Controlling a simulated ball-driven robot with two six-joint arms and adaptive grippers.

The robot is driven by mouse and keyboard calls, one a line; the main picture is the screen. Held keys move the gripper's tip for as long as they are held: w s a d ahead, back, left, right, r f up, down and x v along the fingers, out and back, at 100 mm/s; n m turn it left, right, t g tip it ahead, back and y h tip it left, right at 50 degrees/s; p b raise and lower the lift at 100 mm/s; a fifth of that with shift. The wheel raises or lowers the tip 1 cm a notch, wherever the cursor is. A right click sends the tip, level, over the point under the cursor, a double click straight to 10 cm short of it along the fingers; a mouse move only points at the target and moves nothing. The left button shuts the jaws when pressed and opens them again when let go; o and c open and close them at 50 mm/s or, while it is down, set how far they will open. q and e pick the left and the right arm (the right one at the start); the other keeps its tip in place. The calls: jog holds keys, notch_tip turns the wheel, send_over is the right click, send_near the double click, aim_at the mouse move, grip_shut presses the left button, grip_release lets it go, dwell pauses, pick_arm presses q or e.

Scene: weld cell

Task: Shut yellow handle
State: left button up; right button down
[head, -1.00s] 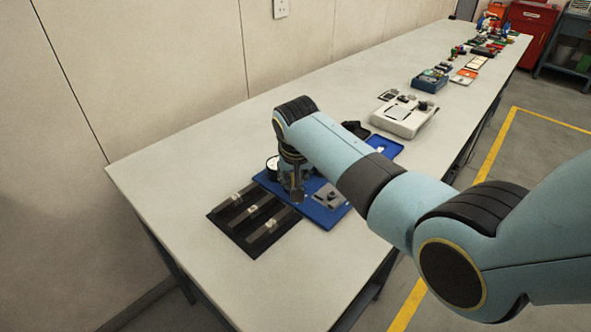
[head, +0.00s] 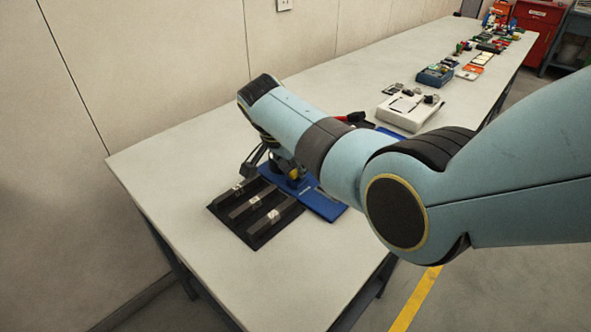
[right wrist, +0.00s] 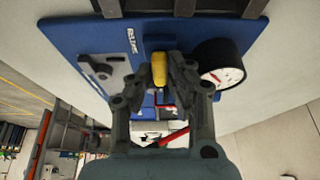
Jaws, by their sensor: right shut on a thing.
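The yellow handle (right wrist: 160,73) shows in the right wrist view on a blue panel (right wrist: 68,42), between my fingertips. In the head view a small yellow part (head: 295,174) shows just under my right arm, above the blue panel (head: 327,207). My right gripper (right wrist: 161,70) is shut on the yellow handle, with one finger on each side of it. In the head view the right gripper (head: 281,170) is low over the panel and partly hidden by its own arm. The handle's base is partly hidden by the fingers. My left gripper is not in view.
A round white gauge (right wrist: 222,65) stands close to the right finger, and a grey lever part (right wrist: 100,72) sits to the left. A black rack (head: 252,237) with several bars lies beside the panel. A white device (head: 409,113) stands farther back. The table's near left area is clear.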

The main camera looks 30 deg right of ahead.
jog(key=shift+m, duration=0.3)
jog(key=c, duration=1.3)
grip_release()
jog(key=v, duration=1.2)
jog(key=shift+w, duration=0.1)
